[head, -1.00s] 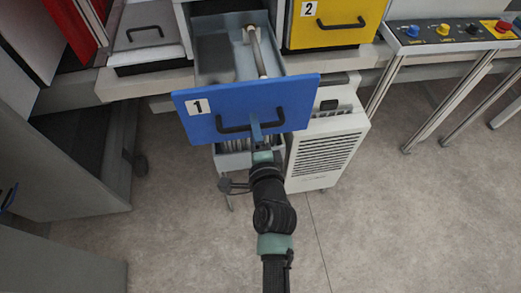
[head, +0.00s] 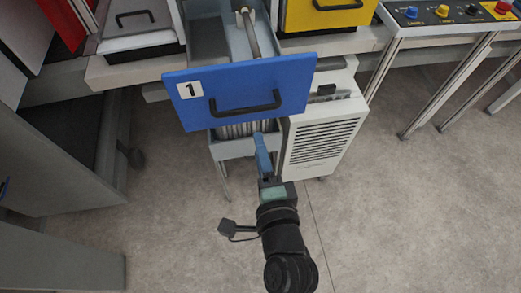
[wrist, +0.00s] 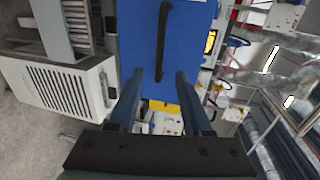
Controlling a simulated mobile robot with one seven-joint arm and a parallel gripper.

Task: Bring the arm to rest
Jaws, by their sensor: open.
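My gripper (head: 262,150) is in front of and below the blue drawer front in the head view, apart from its handle. In the wrist view my gripper (wrist: 155,85) shows two blue fingers spread apart with nothing between them. The blue drawer (head: 240,90), marked 1, is pulled open. Its black handle (head: 245,106) is free; the handle also shows in the wrist view (wrist: 162,40), beyond the fingertips. A long rod-like tool (head: 249,32) lies inside the drawer.
A yellow drawer (head: 325,14) is at the upper right. A button panel (head: 450,14) on metal legs is farther right. The floor (head: 400,220) at front is clear.

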